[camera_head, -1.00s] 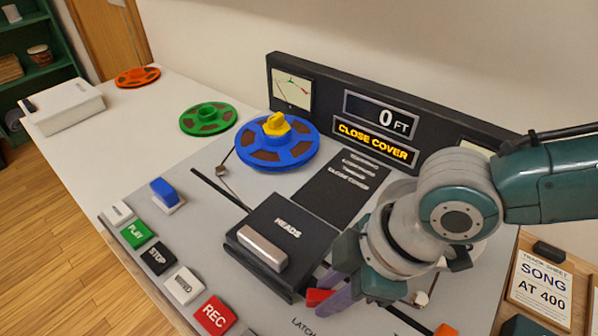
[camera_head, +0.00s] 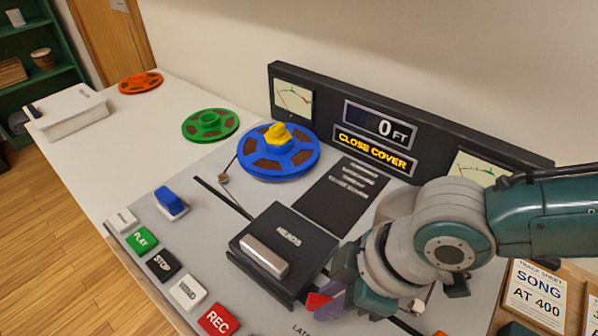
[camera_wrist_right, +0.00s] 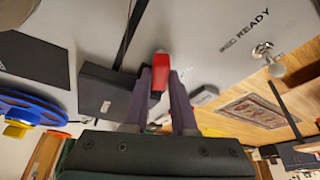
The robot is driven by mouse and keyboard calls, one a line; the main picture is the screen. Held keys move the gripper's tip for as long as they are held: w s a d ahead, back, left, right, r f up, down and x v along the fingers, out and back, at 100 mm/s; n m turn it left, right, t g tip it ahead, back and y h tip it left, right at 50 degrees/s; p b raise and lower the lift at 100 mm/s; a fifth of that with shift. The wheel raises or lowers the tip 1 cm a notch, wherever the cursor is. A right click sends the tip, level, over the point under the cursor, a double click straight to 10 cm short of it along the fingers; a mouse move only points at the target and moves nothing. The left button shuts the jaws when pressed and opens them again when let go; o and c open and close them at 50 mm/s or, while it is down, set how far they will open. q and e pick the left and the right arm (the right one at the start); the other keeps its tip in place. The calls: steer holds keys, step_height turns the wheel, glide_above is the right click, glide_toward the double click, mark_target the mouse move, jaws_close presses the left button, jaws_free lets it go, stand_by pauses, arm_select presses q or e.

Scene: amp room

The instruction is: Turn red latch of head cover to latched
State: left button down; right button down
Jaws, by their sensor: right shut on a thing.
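The black head cover (camera_head: 285,240), marked HEADS and with a silver handle bar, lies flat on the grey tape machine deck. The red latch (camera_head: 318,301) is at its right front side. My right gripper (camera_head: 328,298) reaches down from the right and is shut on the red latch. In the right wrist view the red latch (camera_wrist_right: 160,72) sits between the two purple fingers (camera_wrist_right: 160,100), beside the head cover (camera_wrist_right: 105,92). Part of the latch is hidden by the fingers. My left gripper is not in view.
The display (camera_head: 376,149) reads CLOSE COVER, below a counter at 0 FT. A blue reel (camera_head: 262,165) with a yellow knob stands behind the cover. REC (camera_head: 218,320) and other buttons line the front edge. A SONG AT 400 card (camera_head: 540,290) is at the right.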

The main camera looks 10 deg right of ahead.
steer(key=m+t+p, duration=0.1)
steer(key=m+p, duration=0.1)
steer(key=shift+r+m+h+p, duration=0.15)
steer(key=shift+m+h+p, duration=0.15)
steer(key=shift+m, duration=0.1)
steer(key=shift+w+m+p, duration=0.1)
steer(key=shift+m+p, duration=0.45)
steer(key=shift+m, duration=0.35)
steer(key=shift+t+h, duration=0.3)
steer(key=shift+d, duration=0.1)
steer(key=c, duration=0.7)
jaws_free()
